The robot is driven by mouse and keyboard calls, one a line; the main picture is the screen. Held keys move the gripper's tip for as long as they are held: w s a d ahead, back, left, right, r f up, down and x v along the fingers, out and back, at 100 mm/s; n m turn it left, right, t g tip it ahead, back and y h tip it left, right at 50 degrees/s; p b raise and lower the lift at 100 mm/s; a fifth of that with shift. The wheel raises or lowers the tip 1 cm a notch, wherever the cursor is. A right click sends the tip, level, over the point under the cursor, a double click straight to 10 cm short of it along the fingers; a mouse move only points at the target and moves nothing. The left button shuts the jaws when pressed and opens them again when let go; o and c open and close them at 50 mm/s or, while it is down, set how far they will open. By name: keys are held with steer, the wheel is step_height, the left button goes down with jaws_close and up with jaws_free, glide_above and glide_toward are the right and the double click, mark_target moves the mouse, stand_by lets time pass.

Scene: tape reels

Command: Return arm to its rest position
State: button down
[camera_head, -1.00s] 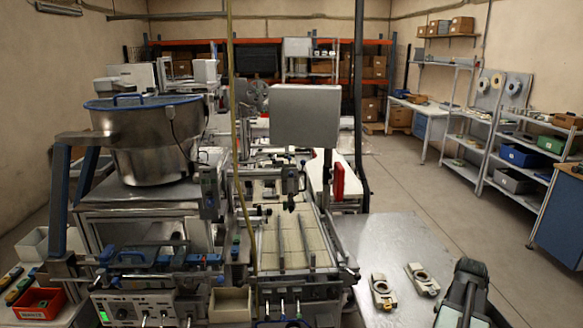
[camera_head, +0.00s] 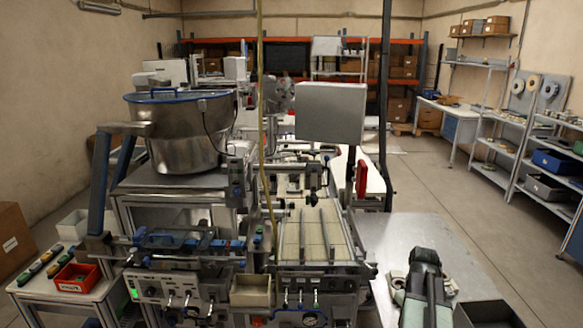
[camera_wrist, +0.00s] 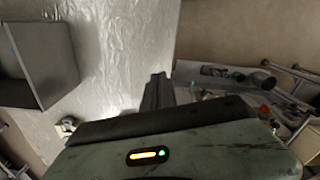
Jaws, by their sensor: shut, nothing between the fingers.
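My arm stands at the lower right of the head view, grey-green with a dark end. My gripper (camera_head: 425,256) is at its upper end, over the metal table (camera_head: 405,235). In the wrist view my gripper's dark fingers (camera_wrist: 158,88) are together with nothing between them. Pale tape-reel holders lie on the table, mostly hidden behind my arm; a piece of one shows left of it (camera_head: 397,281) and another right of it (camera_head: 449,286). I cannot tell whether my arm touches them.
A dark open bin (camera_head: 487,314) is right of my arm; a grey bin (camera_wrist: 40,65) shows in the wrist view. The machine with the steel bowl (camera_head: 180,130) fills the left and middle. A red bin (camera_head: 77,277) is far left. Clear floor (camera_head: 490,225) lies right of the table.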

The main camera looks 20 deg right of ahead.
steer(key=w+a+n, duration=0.2)
steer(key=w+a, duration=0.2)
steer(key=a, duration=0.5)
steer(key=w+a+n, duration=0.1)
steer(key=w+a, duration=0.3)
steer(key=a, duration=0.5)
steer(key=a+m, duration=0.3)
steer(key=a, duration=1.5)
steer(key=shift+s+a, duration=0.2)
steer(key=shift+a, duration=0.2)
